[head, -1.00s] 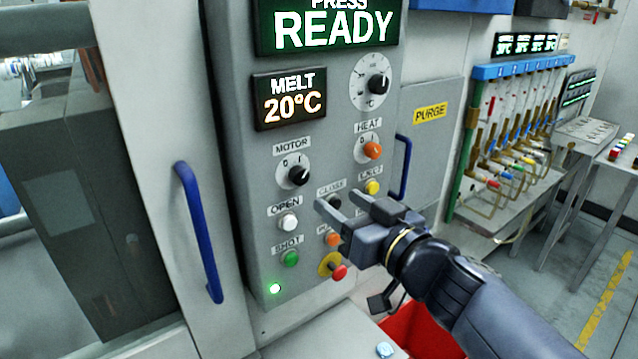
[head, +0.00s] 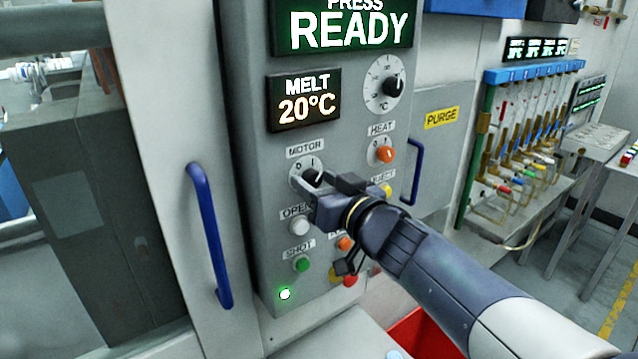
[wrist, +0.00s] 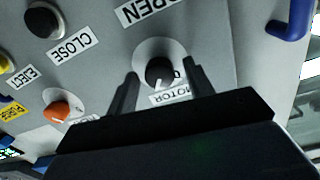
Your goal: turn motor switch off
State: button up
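The motor switch is a black round knob (head: 312,176) on a pale dial marked 0 and I, under the MOTOR label (head: 305,149). In the head view its white line appears to point up and right, toward the I. My gripper (wrist: 162,70) is open, with one finger on each side of the knob (wrist: 159,71) in the wrist view. Gaps show between the knob and both fingers there. In the head view my gripper partly covers the knob and dial, and I cannot tell how deep the fingertips reach.
The orange heat knob (head: 386,154) is up and right of the motor switch. The white open button (head: 299,225) and green shot button (head: 302,264) are below it. A blue door handle (head: 209,235) is to the left. Screens read PRESS READY (head: 343,25) and MELT 20°C (head: 304,100).

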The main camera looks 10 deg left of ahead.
jog(key=c, duration=0.9)
jog(key=shift+o, duration=0.2)
jog(key=shift+n, duration=0.3)
jog(key=n+b, duration=0.1)
jog(key=n, duration=0.5)
jog(key=shift+f+b, duration=0.1)
jog(key=shift+b, duration=0.25)
jog(key=n+b, duration=0.1)
jog(key=n, duration=0.3)
jog(key=shift+n+b, duration=0.5)
jog(key=shift+n, duration=1.3)
